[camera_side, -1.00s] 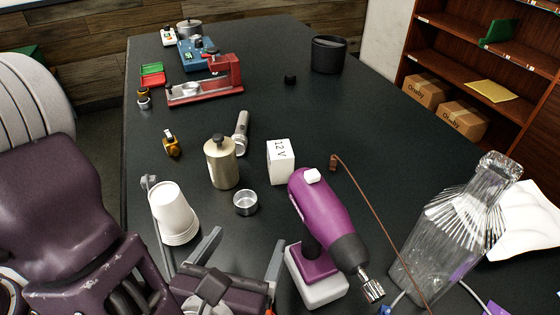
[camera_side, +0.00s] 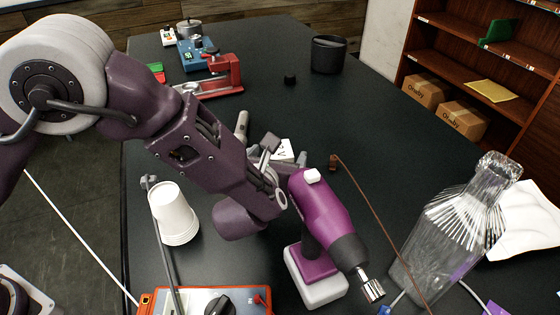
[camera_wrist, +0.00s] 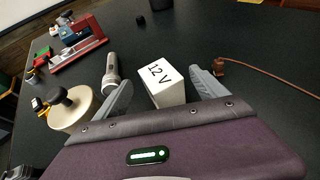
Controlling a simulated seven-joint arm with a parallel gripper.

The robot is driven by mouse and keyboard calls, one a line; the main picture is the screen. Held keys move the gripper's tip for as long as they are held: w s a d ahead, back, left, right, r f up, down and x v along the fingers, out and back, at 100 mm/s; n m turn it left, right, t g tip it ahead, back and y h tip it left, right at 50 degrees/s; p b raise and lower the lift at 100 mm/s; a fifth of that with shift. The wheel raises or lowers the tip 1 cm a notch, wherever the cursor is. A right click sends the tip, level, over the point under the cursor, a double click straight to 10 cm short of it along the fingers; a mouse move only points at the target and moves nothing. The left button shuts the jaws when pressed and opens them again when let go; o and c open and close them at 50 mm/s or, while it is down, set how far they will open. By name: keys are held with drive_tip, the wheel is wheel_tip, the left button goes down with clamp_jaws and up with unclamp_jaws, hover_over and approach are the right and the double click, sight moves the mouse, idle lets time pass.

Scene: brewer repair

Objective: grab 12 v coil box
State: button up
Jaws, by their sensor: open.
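The 12 V coil box is a white block with "12 V" written in black on its top. In the side view the box (camera_side: 284,148) is mostly hidden behind my gripper and the drill. In the wrist view the box (camera_wrist: 162,84) stands between the two grey fingers of my gripper (camera_wrist: 164,92). The fingers are spread wide, one on each side of it, with dark gaps showing. In the side view my gripper (camera_side: 268,150) is low over the table, pointing toward the box.
A purple drill (camera_side: 325,215) stands close right of my gripper. White cups (camera_side: 175,212) are to the left. A microphone (camera_wrist: 111,75) and a metal canister (camera_wrist: 70,110) are left of the box. A glass bottle (camera_side: 450,230) is at the right.

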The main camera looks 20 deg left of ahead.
drive_tip(key=shift+w+f, duration=0.2)
drive_tip(key=shift+w, duration=0.15)
clamp_jaws()
